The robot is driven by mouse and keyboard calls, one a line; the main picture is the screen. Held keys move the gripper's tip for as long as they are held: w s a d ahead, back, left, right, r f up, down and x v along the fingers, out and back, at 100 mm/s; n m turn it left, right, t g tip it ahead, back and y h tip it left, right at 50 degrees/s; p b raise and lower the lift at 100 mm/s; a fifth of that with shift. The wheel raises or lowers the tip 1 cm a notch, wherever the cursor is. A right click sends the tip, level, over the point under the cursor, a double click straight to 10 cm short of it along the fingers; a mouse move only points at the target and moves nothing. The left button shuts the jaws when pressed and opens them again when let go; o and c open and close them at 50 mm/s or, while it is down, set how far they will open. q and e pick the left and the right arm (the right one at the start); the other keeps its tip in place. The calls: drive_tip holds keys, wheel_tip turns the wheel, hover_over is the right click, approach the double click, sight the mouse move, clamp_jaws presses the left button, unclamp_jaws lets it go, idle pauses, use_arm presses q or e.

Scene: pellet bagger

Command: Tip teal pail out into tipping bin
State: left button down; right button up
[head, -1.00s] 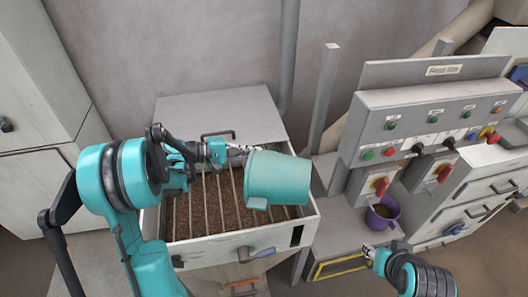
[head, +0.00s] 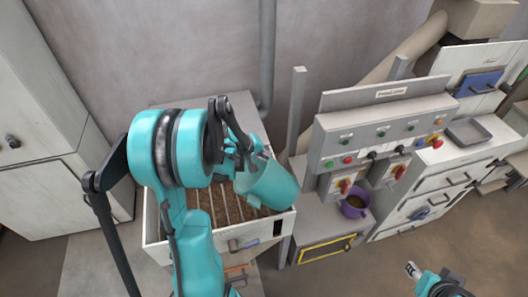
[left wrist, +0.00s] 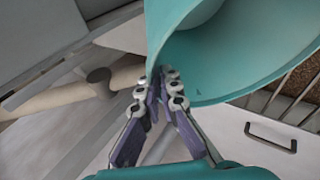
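The teal pail (head: 268,188) hangs tilted over the right part of the tipping bin (head: 264,231). The bin is an off-white box with bars across brown pellets. My left gripper (head: 252,156) is shut on the pail's wall near the rim. In the left wrist view, the fingers (left wrist: 166,85) pinch the edge of the pail (left wrist: 225,60), and its curved wall fills the upper right.
A control panel (head: 365,137) with buttons and switches stands right of the bin. A purple pot (head: 354,206) with brown contents sits below it. A vertical post (head: 295,115) rises between bin and panel. A grey tray (head: 467,132) lies on the right cabinet. The right floor is clear.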

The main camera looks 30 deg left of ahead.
use_arm(q)
drive_tip(key=d, duration=0.1)
drive_tip(key=w+d+g+y+p, duration=0.1)
drive_tip(key=d, duration=0.1)
drive_tip(key=w+d+y, duration=0.1)
drive_tip(key=shift+w+d+r+m+p, duration=0.1)
drive_tip(key=shift+d+m+p, duration=0.25)
drive_tip(key=shift+m, duration=0.05)
drive_tip(key=d+f+y+b, duration=0.1)
drive_tip(key=w+d+f+g+y+b, duration=0.1)
drive_tip(key=w+d+f+y+b, duration=0.1)
drive_tip(key=shift+d+f+m+g+b, duration=0.25)
drive_tip(key=shift+m+g+b, duration=0.05)
drive_tip(key=shift+m, duration=0.1)
drive_tip(key=shift+w+d+f+g+y+b, duration=0.1)
drive_tip(key=shift+d+f+g+y+b, duration=0.2)
drive_tip(key=shift+d+y+b, duration=0.15)
drive_tip(key=shift+r, duration=0.1)
